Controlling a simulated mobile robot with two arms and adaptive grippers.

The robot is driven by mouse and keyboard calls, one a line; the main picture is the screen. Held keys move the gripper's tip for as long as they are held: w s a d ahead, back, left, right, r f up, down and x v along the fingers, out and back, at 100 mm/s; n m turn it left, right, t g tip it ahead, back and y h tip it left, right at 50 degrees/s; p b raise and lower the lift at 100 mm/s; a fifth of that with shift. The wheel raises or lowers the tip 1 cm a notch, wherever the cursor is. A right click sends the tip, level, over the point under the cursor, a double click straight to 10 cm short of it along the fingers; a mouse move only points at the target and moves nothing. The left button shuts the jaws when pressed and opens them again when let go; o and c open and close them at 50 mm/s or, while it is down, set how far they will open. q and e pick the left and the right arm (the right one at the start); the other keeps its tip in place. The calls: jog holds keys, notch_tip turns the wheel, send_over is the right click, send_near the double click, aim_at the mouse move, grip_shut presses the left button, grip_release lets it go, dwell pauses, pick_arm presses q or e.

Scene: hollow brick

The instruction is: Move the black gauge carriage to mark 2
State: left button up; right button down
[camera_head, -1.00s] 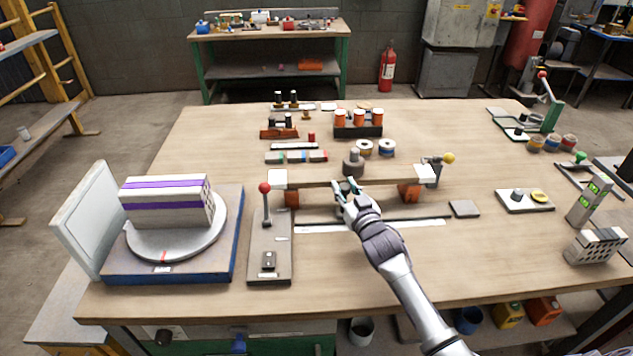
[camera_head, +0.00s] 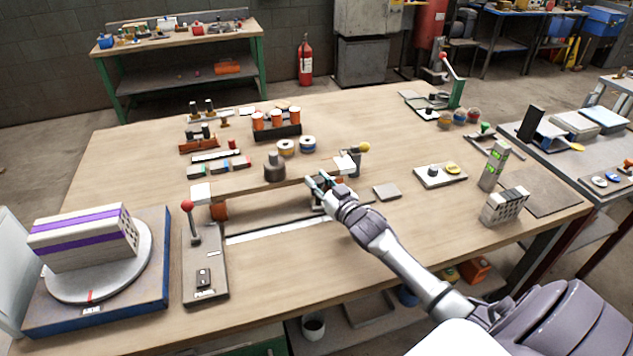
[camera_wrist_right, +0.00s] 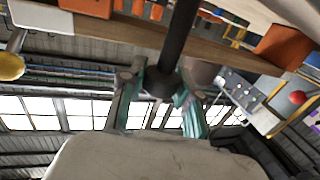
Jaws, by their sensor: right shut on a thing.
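My right gripper (camera_head: 320,182) is at the front of a long raised beam (camera_head: 245,184), near its right end. In the right wrist view its teal fingers (camera_wrist_right: 160,92) are closed around the dark knob end of a black post (camera_wrist_right: 178,38). This looks like part of the black gauge carriage, whose dark body (camera_head: 318,203) shows partly under the fingers in the head view. The rest of it is hidden by my gripper. A white strip (camera_head: 280,228) lies on the table in front of the beam. I cannot read any mark numbers. My left gripper is not in view.
A dark grey knob-topped weight (camera_head: 275,170) stands behind the beam's middle. A red-knobbed lever (camera_head: 188,206) stands left, beside a turntable with a striped box (camera_head: 85,238). A yellow-knobbed part (camera_head: 363,148) is close behind the beam's right end.

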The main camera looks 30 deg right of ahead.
jog(key=c, duration=0.8)
grip_release()
jog(key=s, duration=1.2)
jog(key=shift+a, duration=0.1)
